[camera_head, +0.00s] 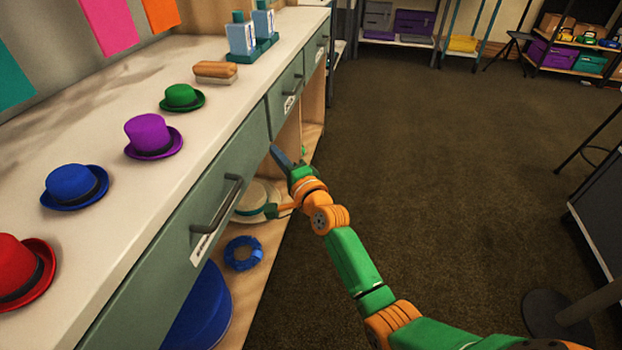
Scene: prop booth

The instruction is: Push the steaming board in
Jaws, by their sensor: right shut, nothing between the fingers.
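No separate board stands out in the head view; a long grey-green front (165,255) with a dark bar handle (217,205) and a small white label runs under the counter top. The label is too small to read, and I cannot tell whether this front is the steaming board or how far out it stands. My right gripper (281,157) is shut and empty. It is near the far end of that front, by the open shelf space; I cannot tell whether it touches. My left gripper is not in view.
The pale counter (110,95) bears red, blue, purple and green hats, a brush (215,72) and two bottles. Smaller drawers (286,95) lie farther along. A blue ring (243,253) and a pale hat sit on the shelf below.

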